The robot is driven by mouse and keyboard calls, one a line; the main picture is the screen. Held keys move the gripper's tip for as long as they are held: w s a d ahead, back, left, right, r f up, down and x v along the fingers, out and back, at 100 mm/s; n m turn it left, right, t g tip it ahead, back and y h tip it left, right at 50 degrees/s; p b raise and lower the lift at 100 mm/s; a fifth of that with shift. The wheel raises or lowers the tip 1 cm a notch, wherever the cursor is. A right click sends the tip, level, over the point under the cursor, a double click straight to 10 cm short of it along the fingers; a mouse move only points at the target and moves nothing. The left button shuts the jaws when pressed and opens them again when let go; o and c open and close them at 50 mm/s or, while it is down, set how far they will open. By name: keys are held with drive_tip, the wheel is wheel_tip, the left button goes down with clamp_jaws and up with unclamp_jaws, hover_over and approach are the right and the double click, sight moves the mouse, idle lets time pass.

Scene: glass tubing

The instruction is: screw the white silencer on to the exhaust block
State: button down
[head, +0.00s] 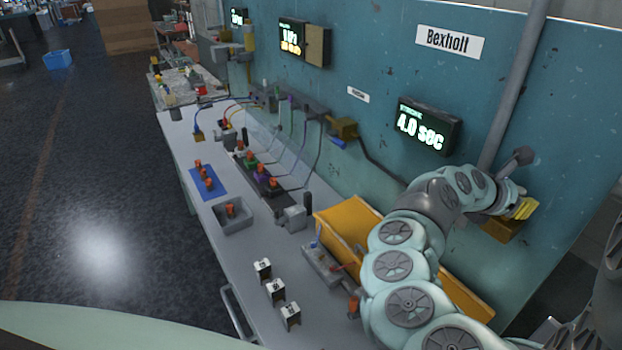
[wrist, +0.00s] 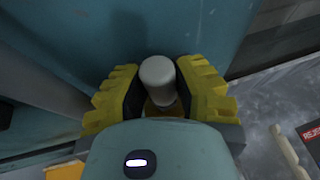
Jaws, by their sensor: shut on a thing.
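In the wrist view, a white silencer (wrist: 158,70) with a rounded end stands between the black pads of my gripper (wrist: 157,78). The yellow fingers are shut on its sides. A brass-coloured patch (wrist: 162,108) shows below the silencer, partly hidden; I cannot tell whether the silencer's thread is in it. In the head view, my gripper (head: 524,208) is at the teal wall on the right, just above the yellow-brown exhaust block (head: 502,230). The silencer cannot be made out clearly there, and the contact with the block is hidden.
A grey pipe (head: 513,85) runs down the wall beside my gripper. A yellow bin (head: 345,218) stands on the bench below my arm. A lit timer display (head: 428,126) is on the wall to the left. Several small fixtures stand on the bench.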

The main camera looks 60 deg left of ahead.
drive_tip(key=shift+f+m+g+h+b, duration=0.1)
drive_tip(key=shift+m+g+h+b, duration=0.55)
drive_tip(key=shift+b, duration=1.8)
drive_tip(key=shift+m+g+h+b, duration=0.15)
drive_tip(key=shift+m+h+b, duration=1)
drive_tip(key=shift+b, duration=1.3)
drive_tip(key=shift+b, duration=0.5)
drive_tip(key=c, duration=0.8)
unclamp_jaws()
drive_tip(key=shift+a+p, duration=0.1)
drive_tip(key=shift+p, duration=0.7)
drive_tip(key=shift+s+n+y+p, duration=0.1)
drive_tip(key=shift+n+y+p, duration=0.35)
drive_tip(key=shift+p, duration=0.2)
drive_tip(key=shift+r+n+t+y+p, duration=0.25)
drive_tip(key=shift+t+y+p, duration=0.1)
drive_tip(key=shift+p, duration=0.6)
